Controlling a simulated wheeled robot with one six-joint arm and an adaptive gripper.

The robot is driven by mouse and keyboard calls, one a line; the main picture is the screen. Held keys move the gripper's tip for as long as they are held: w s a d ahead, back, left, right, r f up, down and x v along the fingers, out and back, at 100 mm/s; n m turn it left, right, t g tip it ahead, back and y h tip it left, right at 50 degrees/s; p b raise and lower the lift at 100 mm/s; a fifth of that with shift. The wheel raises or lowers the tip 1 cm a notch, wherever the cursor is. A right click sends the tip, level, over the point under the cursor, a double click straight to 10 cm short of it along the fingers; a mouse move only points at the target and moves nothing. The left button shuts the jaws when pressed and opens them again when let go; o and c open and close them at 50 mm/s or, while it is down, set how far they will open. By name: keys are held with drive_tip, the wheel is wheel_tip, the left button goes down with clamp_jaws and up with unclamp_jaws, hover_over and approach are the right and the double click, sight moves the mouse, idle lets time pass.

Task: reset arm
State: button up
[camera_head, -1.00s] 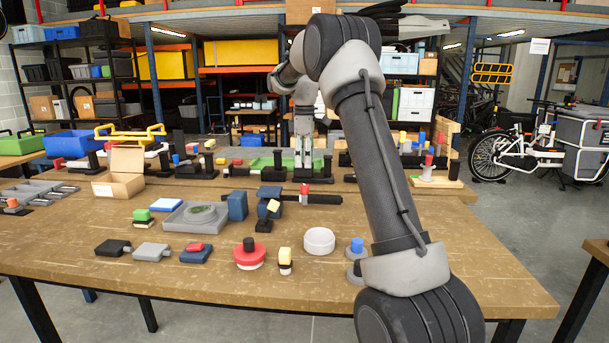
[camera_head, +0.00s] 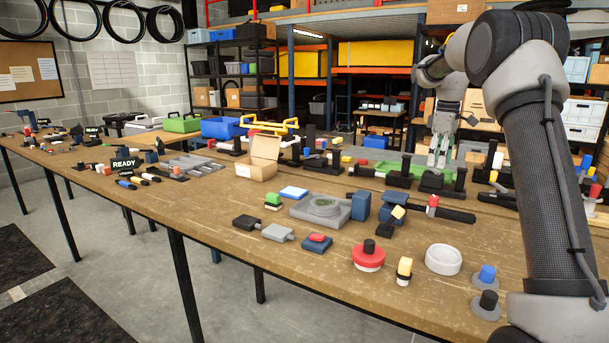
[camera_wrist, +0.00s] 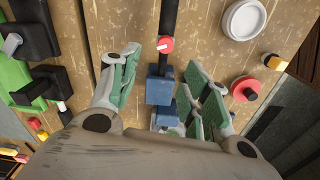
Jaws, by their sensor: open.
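My arm rises along the right side of the head view and bends over the workbench (camera_head: 225,285). My gripper (camera_head: 438,158) hangs from it, pointing down, above the back part of the bench. In the wrist view my gripper (camera_wrist: 165,85) has its green-padded fingers spread apart with nothing held between them. Below and between the fingers lie a blue block (camera_wrist: 160,90) and a dark bar with a red knob (camera_wrist: 166,45). They appear apart from the fingers.
The bench holds a red round knob (camera_head: 368,257), a white ring (camera_head: 443,259), a grey tray (camera_head: 335,214), an open cardboard box (camera_head: 258,160) and a blue bin (camera_head: 222,128). A READY sign (camera_head: 125,163) stands left.

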drive_tip(key=s+f+m, duration=0.3)
drive_tip(key=f, duration=0.2)
drive_tip(key=s+a+r+m+t, duration=0.1)
drive_tip(key=s+a+m, duration=0.1)
drive_tip(key=s, duration=1)
drive_tip(key=s+a+r+m+t, duration=0.1)
drive_tip(key=s+a, duration=0.3)
drive_tip(key=s, duration=0.9)
drive_tip(key=s+a+r+m+t, duration=0.2)
drive_tip(key=s+a+m, duration=0.1)
drive_tip(key=s, duration=1)
drive_tip(key=shift+s+a+r, duration=0.2)
drive_tip(key=shift+a+r, duration=0.2)
drive_tip(key=shift+a, duration=0.15)
